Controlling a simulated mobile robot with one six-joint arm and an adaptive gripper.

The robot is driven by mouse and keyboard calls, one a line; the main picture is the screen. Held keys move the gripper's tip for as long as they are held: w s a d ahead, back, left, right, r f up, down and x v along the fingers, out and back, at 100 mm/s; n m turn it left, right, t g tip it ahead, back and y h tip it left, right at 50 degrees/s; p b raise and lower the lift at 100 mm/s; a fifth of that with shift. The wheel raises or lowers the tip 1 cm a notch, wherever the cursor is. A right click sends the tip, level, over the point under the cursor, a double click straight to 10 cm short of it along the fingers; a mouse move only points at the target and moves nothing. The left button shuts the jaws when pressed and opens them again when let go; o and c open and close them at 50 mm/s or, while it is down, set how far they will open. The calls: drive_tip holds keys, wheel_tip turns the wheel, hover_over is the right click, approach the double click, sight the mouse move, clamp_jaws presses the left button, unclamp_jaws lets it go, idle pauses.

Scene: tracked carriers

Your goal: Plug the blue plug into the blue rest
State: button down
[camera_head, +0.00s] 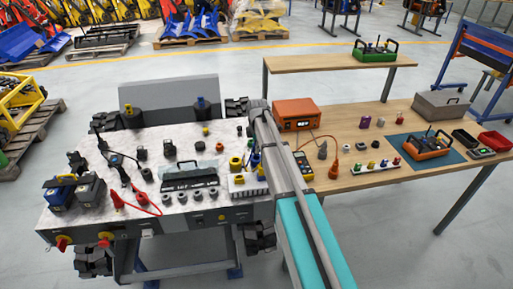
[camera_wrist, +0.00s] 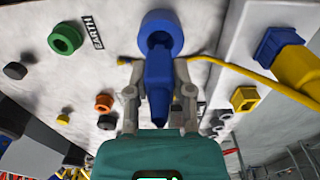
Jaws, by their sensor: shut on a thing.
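In the wrist view my gripper (camera_wrist: 157,78) is shut on the blue plug (camera_wrist: 158,92), one finger on each side of its body. A round blue rest (camera_wrist: 172,19) with a dark hollow lies just beyond it on the pale panel. The plug's far end overlaps the rest's lower edge in this view. I cannot tell whether it is inside the opening or only in front of it. In the head view my arm (camera_head: 290,165) reaches over the right part of the speckled bench, and I cannot make out the gripper there clearly.
In the wrist view a green ring socket (camera_wrist: 65,38) lies left, and a yellow plug (camera_wrist: 300,70) with a blue square collar lies right. A yellow cable (camera_wrist: 250,76) runs close to the gripper's right side. In the head view an orange device (camera_head: 297,114) stands right of my arm.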

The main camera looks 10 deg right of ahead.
drive_tip(key=shift+f+b, duration=1.7)
drive_tip(key=shift+f, duration=0.05)
drive_tip(key=shift+c, duration=2.1)
unclamp_jaws()
drive_tip(key=shift+r, duration=0.1)
wheel_tip(320, 180, up, 10)
drive_tip(key=p, duration=1)
drive_tip(key=shift+r, duration=0.1)
drive_tip(key=s+d+m, duration=0.1)
drive_tip(key=s+m, duration=1.7)
drive_tip(key=s, duration=1.1)
